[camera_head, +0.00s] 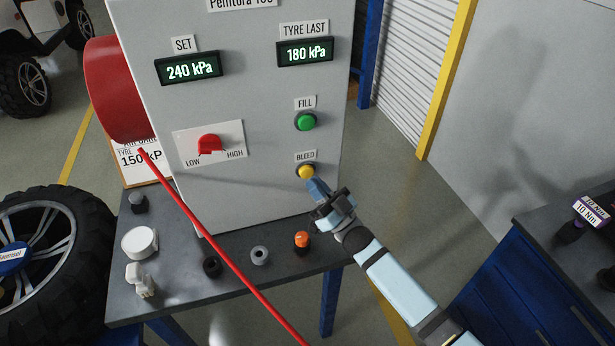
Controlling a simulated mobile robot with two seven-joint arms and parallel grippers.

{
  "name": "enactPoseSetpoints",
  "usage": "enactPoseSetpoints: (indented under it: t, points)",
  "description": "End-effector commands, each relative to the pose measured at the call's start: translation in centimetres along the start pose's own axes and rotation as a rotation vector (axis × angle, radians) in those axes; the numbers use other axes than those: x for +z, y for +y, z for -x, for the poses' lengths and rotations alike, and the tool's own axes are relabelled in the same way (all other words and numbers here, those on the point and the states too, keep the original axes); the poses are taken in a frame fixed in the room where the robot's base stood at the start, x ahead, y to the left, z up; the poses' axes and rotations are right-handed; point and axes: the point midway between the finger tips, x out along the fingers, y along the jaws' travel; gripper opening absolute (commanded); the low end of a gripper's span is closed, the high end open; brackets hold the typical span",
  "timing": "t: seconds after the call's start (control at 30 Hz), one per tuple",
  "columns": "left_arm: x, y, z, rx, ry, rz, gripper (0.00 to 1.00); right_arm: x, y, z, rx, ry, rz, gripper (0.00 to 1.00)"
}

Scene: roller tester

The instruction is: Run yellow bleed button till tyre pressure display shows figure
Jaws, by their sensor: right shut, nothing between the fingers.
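The yellow bleed button (306,172) sits low on the right of the grey cabinet front (250,110), under a BLEED label. The tyre pressure display (305,52), labelled TYRE LAST, reads 180 kPa in green. The SET display (188,68) reads 240 kPa. My right gripper (317,188) is shut and empty, its tips just below and right of the yellow button. I cannot tell whether they touch it. My left gripper is not in view.
A green FILL button (305,121) is above the yellow one. A red LOW–HIGH knob (210,143) is to the left. A red hose (215,247) crosses the bench (180,290), which holds several small caps and fittings. A wheel (50,262) is at left, a blue cabinet (530,290) at right.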

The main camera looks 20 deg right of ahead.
Motion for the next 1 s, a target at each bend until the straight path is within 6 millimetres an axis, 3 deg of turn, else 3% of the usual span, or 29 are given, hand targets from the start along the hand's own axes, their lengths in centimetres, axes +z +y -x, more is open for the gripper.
enactPoseSetpoints:
  t: [1.0]
  points:
    - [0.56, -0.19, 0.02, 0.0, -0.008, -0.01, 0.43, 0.23, 0.27, -0.35, 0.0, 0.0, 0.0, 0.0]
